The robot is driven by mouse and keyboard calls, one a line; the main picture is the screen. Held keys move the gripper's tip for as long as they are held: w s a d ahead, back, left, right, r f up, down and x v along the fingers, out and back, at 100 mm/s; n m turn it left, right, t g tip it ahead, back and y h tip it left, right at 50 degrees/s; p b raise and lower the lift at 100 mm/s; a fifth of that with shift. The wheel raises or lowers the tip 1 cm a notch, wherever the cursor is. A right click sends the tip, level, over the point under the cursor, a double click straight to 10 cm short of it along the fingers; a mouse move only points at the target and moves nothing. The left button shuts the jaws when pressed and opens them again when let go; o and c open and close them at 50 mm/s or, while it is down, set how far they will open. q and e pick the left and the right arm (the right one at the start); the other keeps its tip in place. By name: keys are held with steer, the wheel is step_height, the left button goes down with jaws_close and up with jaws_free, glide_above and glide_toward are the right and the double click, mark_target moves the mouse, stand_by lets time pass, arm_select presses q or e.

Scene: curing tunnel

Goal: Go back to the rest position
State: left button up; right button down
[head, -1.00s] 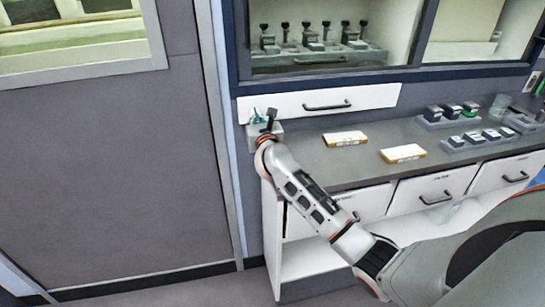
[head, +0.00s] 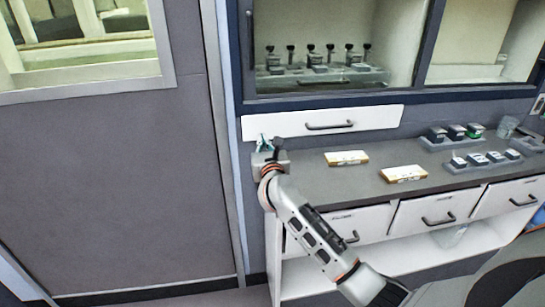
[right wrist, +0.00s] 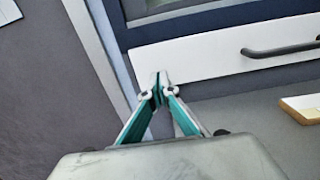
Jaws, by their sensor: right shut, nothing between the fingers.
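My right gripper (head: 266,143) is at the left end of the grey counter in the head view, in front of the white drawer front. Its teal fingers also show in the right wrist view (right wrist: 158,88), with the tips together and nothing between them. My right arm reaches up to it from the lower right of the head view. My left gripper is in neither view.
The grey counter (head: 320,187) bears two flat tan-and-white boxes (head: 346,158) (head: 404,174) and grey racks of small dark blocks (head: 485,160). A white drawer (head: 322,122) with a dark handle is behind. A cabinet above holds several dark-topped items. A plain grey panel is at left.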

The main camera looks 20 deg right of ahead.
steer(key=v, duration=0.7)
steer(key=shift+s+a, duration=0.25)
steer(key=shift+s, duration=0.1)
